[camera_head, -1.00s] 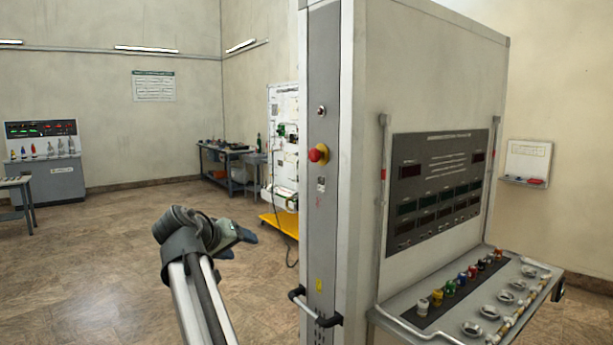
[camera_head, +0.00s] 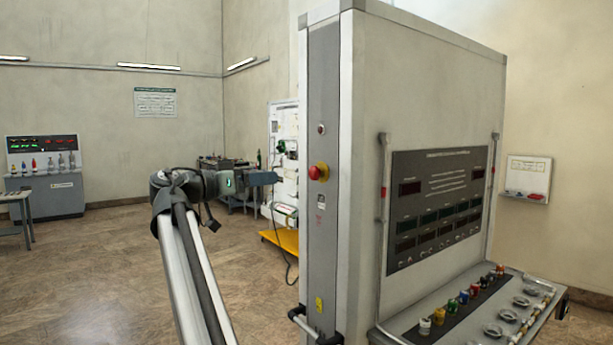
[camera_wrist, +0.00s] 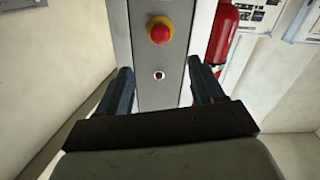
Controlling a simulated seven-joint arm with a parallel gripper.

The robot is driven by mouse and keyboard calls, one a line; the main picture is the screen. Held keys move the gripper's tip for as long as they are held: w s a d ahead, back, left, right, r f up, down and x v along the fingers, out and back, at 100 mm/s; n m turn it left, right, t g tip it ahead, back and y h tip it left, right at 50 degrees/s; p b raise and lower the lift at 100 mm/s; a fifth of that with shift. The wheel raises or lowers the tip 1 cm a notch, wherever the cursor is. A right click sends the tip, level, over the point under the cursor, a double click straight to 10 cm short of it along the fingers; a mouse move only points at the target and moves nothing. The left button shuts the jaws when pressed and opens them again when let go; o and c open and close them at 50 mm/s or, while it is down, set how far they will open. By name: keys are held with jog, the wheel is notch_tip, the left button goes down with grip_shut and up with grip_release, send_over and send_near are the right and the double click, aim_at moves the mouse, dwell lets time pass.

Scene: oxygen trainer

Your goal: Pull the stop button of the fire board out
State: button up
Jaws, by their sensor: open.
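The stop button (camera_head: 319,172) is a red knob on a yellow collar, set on the narrow grey end strip of the tall board (camera_head: 345,60). It also shows in the wrist view (camera_wrist: 160,30), near the top and beyond my fingertips. My gripper (camera_head: 277,178) is level with the button, to its left in the head view, and points right toward it. In the wrist view my gripper (camera_wrist: 162,76) has its two dark fingers spread wide with nothing between them. The fingers are apart from the button. I cannot tell the exact distance.
A small round key switch (camera_wrist: 159,75) sits on the same strip and shows between my fingers in the wrist view. A red cylinder (camera_wrist: 224,35) stands beyond the strip. A black handle (camera_head: 300,318) juts from the board's lower end. The floor (camera_head: 100,270) to the left is clear.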

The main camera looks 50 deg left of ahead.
aim_at(312, 174)
jog(key=w, duration=1.3)
jog(key=shift+w, duration=0.4)
jog(key=shift+c, duration=0.5)
grip_shut()
